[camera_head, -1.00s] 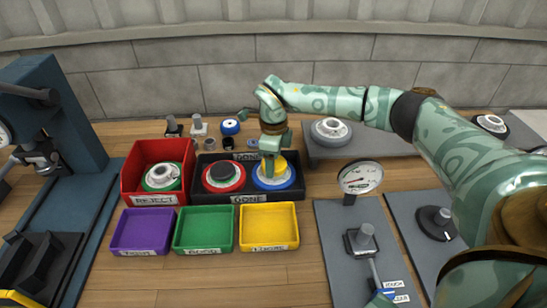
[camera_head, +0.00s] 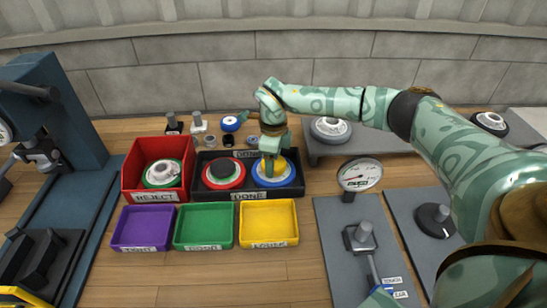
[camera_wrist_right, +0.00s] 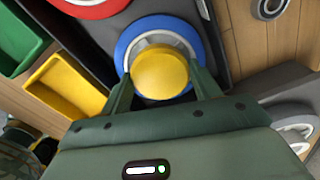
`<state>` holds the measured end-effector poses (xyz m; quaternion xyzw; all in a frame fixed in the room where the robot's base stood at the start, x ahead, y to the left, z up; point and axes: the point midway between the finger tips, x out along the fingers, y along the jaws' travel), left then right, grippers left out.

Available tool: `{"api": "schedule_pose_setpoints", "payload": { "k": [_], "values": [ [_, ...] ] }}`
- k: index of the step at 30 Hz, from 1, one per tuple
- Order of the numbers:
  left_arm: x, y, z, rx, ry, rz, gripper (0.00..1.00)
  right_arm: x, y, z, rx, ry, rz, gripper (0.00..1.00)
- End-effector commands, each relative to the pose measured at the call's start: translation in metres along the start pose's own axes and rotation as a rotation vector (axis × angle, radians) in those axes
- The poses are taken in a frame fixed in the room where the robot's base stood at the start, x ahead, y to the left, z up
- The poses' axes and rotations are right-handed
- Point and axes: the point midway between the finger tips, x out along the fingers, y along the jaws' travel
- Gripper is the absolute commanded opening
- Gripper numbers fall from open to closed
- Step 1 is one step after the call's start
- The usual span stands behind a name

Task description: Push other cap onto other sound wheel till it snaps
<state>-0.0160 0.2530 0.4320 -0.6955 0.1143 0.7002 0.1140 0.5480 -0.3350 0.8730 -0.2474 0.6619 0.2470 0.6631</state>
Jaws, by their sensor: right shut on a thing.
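A blue wheel (camera_head: 289,180) with a pale hub lies in the right part of the black DONE tray (camera_head: 226,197). A yellow cap (camera_wrist_right: 160,72) sits at the middle of the blue wheel (camera_wrist_right: 126,40) in the right wrist view. My right gripper (camera_head: 269,165) points down over the wheel and is shut on the yellow cap, one finger on each side. I cannot tell whether the cap is fully seated. My left gripper is out of view.
A red REJECT bin (camera_head: 131,178) with a green-rimmed wheel stands left of the tray. Purple (camera_head: 144,228), green (camera_head: 204,226) and yellow (camera_head: 268,222) bins stand in front. A dial gauge (camera_head: 360,174) stands to the right. Small parts and a blue-rimmed piece (camera_head: 230,124) stand behind.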

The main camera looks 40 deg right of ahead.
Motion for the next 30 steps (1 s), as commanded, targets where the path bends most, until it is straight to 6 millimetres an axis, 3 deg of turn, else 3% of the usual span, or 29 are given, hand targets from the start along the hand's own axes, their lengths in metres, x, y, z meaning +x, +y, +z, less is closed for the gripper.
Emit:
{"api": "schedule_pose_setpoints", "payload": {
  "k": [17,18,20,30],
  "values": [
    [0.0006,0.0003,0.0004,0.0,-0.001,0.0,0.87,0.0042,0.0005,-0.0002,0.0,0.001,0.001,0.4],
    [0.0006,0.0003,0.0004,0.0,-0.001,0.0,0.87,0.0044,0.0006,-0.0002,0.0,0.002,0.001,0.67],
    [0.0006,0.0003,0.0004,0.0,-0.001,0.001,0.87,0.0043,0.0005,-0.0002,0.0,0.002,0.001,0.84],
    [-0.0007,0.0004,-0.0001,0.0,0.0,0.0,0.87,0.0004,0.0001,0.0,0.0,0.0,0.0,0.87]
  ]
}}
